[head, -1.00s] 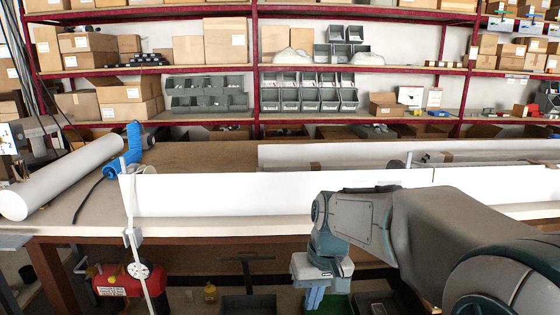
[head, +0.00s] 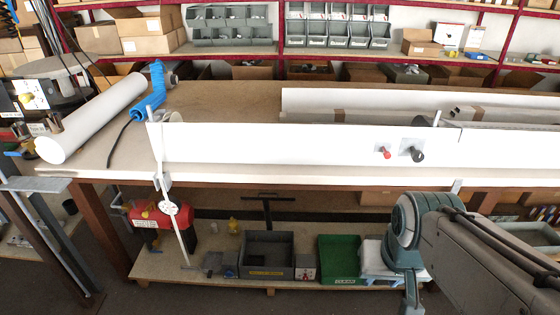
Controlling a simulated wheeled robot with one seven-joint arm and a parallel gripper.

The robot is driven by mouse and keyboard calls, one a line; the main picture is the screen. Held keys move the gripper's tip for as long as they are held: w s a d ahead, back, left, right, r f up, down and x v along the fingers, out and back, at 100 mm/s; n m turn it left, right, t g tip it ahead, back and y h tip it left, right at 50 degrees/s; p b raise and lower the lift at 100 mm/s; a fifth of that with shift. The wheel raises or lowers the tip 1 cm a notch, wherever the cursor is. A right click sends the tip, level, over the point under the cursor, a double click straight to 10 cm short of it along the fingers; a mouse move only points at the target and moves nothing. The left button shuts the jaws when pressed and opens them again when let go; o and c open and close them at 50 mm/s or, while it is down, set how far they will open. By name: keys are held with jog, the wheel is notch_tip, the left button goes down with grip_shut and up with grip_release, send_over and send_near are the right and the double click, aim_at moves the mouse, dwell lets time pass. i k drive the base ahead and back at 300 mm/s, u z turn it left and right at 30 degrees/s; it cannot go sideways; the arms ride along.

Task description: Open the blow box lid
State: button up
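I cannot tell for certain which thing is the blow box, and no lid can be made out clearly. A long white panel (head: 270,144) stands along the front of the workbench, with a red knob (head: 384,153) and a black knob (head: 415,154) on its face. On the low shelf under the bench are an open grey bin (head: 267,250) and an open green bin (head: 340,262). My gripper (head: 410,298) hangs at the bottom edge, right of the green bin and below bench height. Its end is partly cut off, and its finger gap does not show.
The workbench (head: 225,107) carries a white roll (head: 95,115) and a blue tool (head: 150,92) at left. A red case (head: 162,215) hangs or stands below. A white upright rod (head: 172,210) is clamped to the bench front. Floor in front is clear at lower left.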

aim_at(278, 198)
jog(key=u, duration=0.05)
jog(key=i, duration=1.35)
